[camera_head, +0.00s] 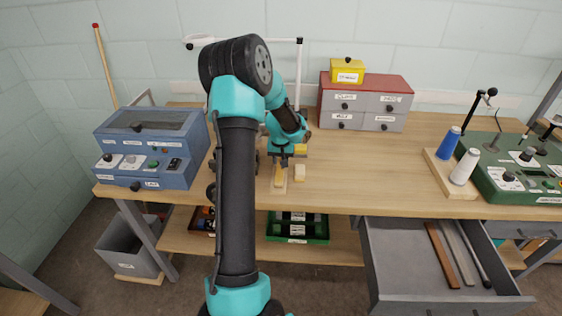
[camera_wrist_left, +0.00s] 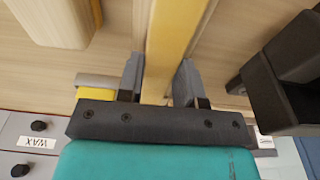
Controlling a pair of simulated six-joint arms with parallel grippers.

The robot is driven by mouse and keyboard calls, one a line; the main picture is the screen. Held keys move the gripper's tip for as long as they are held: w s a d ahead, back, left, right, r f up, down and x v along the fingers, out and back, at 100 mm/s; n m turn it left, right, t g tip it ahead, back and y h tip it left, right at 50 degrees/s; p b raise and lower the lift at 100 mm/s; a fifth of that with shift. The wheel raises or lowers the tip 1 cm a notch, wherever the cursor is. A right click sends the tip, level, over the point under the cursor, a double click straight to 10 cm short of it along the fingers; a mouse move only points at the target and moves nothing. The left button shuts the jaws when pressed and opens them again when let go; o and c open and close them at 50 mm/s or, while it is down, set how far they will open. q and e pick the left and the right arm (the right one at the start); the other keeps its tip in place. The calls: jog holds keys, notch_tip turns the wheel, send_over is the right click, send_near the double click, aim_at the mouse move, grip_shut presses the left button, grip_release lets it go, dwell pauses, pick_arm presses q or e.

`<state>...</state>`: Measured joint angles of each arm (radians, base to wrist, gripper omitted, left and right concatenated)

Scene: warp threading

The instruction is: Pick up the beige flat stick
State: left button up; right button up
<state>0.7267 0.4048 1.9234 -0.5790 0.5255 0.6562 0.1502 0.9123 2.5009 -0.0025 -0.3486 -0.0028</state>
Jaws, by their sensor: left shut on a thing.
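The beige flat stick (camera_head: 279,181) is on the workbench near its front edge, below my left gripper (camera_head: 284,162). In the left wrist view the stick (camera_wrist_left: 172,40) looks yellowish beige and runs lengthwise between the two grey fingers of my left gripper (camera_wrist_left: 158,82). The left gripper is shut on the stick. The head view does not show clearly whether the stick is raised off the bench. My right gripper is in neither view.
A small pale block (camera_head: 299,173) lies right of the stick. A blue machine (camera_head: 150,150) stands left, a grey drawer cabinet (camera_head: 365,105) behind. A spool stand (camera_head: 452,180) and green machine (camera_head: 520,170) stand right. An open drawer (camera_head: 395,265) juts out. The bench's middle right is clear.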

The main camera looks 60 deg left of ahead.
pick_arm(q)
jog(key=shift+r, duration=1.3)
jog(key=s+d, duration=0.2)
jog(key=d, duration=0.2)
jog(key=s+d+r, duration=0.1)
jog(key=s+d, duration=0.2)
jog(key=d, duration=0.2)
jog(key=s+d+r, duration=0.1)
jog(key=s+d, duration=0.2)
jog(key=d, duration=0.1)
jog(key=shift+d+r, duration=0.2)
jog(key=shift+d, duration=0.2)
